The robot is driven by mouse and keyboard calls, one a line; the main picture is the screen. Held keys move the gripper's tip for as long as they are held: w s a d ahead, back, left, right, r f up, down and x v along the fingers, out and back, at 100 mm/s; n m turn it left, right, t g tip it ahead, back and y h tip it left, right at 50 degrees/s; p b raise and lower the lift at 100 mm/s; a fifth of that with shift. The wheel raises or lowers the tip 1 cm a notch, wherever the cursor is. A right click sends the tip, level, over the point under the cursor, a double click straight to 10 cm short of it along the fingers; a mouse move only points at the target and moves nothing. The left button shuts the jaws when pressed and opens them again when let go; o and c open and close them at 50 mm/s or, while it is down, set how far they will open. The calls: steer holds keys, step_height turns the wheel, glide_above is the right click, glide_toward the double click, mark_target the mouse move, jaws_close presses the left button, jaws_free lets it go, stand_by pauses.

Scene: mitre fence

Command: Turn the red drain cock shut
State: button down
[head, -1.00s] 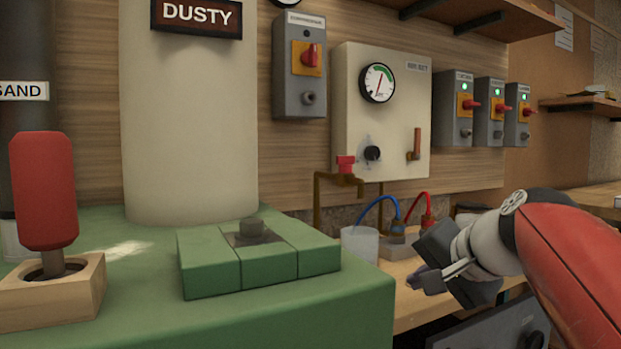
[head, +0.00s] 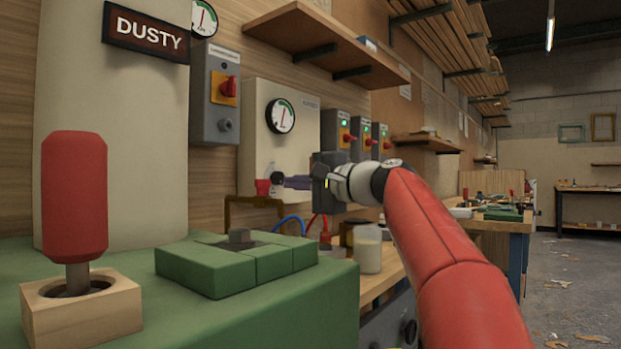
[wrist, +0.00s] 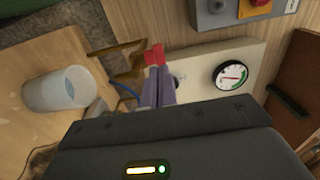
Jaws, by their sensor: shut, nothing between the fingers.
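The red drain cock (head: 262,187) sits on a brown pipe (head: 230,215) beside the cream wall panel in the head view. Its red handle (wrist: 154,54) also shows in the wrist view, just past the fingertips. My gripper (head: 278,181) is shut and empty, its fingers pointing left at the cock. In the wrist view the closed fingers (wrist: 158,88) end at the red handle and overlap its lower part. I cannot tell whether they touch it. Much of the cock's body is hidden.
A pale cup (head: 367,250) stands on the wooden bench below my gripper and shows in the wrist view (wrist: 68,90). Blue and red hoses (head: 290,222) run beneath my gripper. The cream panel (head: 295,150) with a gauge stands close behind. A green machine (head: 320,300) fills the near left.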

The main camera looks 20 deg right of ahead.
mark_target(260, 182)
steer(key=p+x, duration=0.2)
steer(key=x, duration=0.5)
steer(key=shift+w, duration=0.1)
steer(key=shift+a, duration=0.1)
